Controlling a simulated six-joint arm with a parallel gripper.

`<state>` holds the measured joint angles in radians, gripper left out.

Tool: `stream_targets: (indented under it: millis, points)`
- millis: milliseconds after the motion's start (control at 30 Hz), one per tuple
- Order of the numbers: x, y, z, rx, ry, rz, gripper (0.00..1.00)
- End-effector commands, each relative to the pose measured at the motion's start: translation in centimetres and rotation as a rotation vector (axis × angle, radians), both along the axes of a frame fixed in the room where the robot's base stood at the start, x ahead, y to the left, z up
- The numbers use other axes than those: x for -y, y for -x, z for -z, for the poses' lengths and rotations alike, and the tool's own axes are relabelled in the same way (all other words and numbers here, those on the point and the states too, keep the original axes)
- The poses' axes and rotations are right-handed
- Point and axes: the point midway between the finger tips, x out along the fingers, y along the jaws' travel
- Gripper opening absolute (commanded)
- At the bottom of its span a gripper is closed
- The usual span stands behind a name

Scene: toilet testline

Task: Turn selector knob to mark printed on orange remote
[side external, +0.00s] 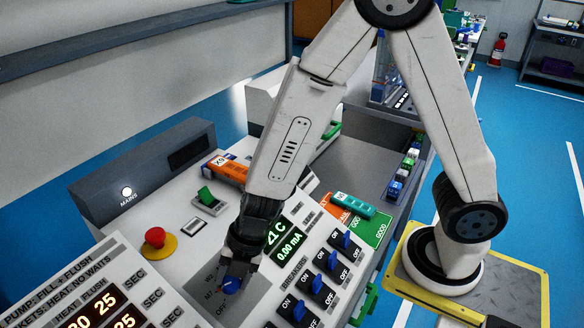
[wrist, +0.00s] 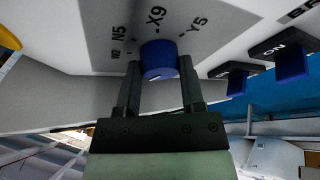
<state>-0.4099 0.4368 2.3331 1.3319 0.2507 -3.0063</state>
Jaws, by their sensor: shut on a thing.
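The blue selector knob (wrist: 159,58) is between the two fingers of my gripper (wrist: 160,80), which is shut on it. The knob's pointer direction is not clear. In the side view the knob (side external: 231,285) shows under my gripper (side external: 236,270), on the console's front panel. An orange remote-like item (side external: 228,169) with a white tag lies on the console top, partly behind my arm; its tag is too small to read.
Right of the knob are several blue breaker switches (side external: 312,284). A red emergency button (side external: 155,236) and a green switch (side external: 206,196) are to the left. A teal item (side external: 354,205) lies beside another orange piece (side external: 335,205) and a green card (side external: 372,230).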

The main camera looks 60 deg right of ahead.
Motion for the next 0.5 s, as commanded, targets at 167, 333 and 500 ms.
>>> stream_targets:
  millis: [167, 333, 500]
  points:
    - [-0.09, -0.05, -0.13, 0.002, -0.005, 0.004, 0.00]
    - [-0.11, -0.06, -0.15, 0.002, -0.006, 0.003, 0.00]
    - [-0.11, -0.06, -0.14, 0.002, -0.006, 0.002, 0.85]
